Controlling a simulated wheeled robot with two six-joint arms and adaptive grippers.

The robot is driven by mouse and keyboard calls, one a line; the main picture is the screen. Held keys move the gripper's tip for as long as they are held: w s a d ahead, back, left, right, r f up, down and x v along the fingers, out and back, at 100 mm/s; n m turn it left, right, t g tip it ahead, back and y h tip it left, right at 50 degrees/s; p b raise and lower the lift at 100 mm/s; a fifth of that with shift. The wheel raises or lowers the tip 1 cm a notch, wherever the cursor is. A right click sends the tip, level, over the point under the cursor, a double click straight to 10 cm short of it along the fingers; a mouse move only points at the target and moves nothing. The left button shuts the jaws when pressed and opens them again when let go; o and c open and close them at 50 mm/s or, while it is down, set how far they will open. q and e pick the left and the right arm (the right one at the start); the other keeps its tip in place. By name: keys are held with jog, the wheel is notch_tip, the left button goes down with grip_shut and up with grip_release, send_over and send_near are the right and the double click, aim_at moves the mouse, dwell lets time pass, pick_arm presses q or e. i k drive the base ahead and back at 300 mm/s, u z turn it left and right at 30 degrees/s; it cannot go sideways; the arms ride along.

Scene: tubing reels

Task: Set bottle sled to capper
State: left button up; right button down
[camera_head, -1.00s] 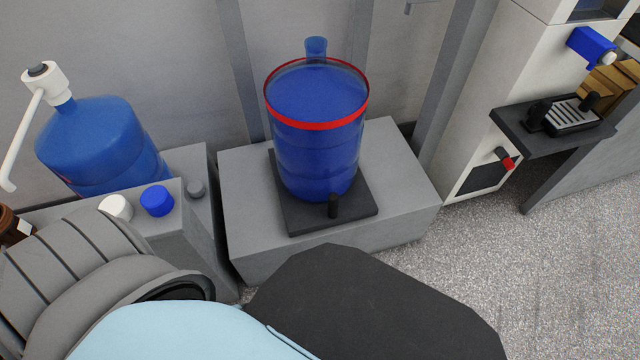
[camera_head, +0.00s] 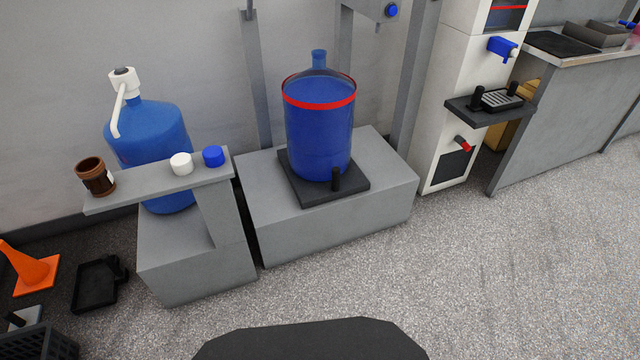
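A large blue bottle (camera_head: 320,135) with a red ring near its shoulder stands upright and uncapped on a flat black sled (camera_head: 295,188). The sled has a short black upright handle (camera_head: 336,179) at its front edge and rests on a grey block (camera_head: 390,195). Behind the block stands a grey frame with two posts (camera_head: 409,80) and a head (camera_head: 375,10) cut off by the top edge; it may be the capper. Neither of my grippers is in view.
At left, a second blue bottle with a white pump (camera_head: 155,135) stands behind a grey shelf holding a brown jar (camera_head: 95,176), a white cap (camera_head: 181,163) and a blue cap (camera_head: 213,156). A white dispenser (camera_head: 455,80) stands right. An orange cone (camera_head: 28,268) is lower left. Front floor is clear.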

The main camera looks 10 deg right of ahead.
aim_at(317, 161)
jog(key=z, duration=0.65)
jog(key=i, duration=0.65)
jog(key=z, duration=0.65)
jog(key=i, duration=0.9)
jog(key=u, duration=0.35)
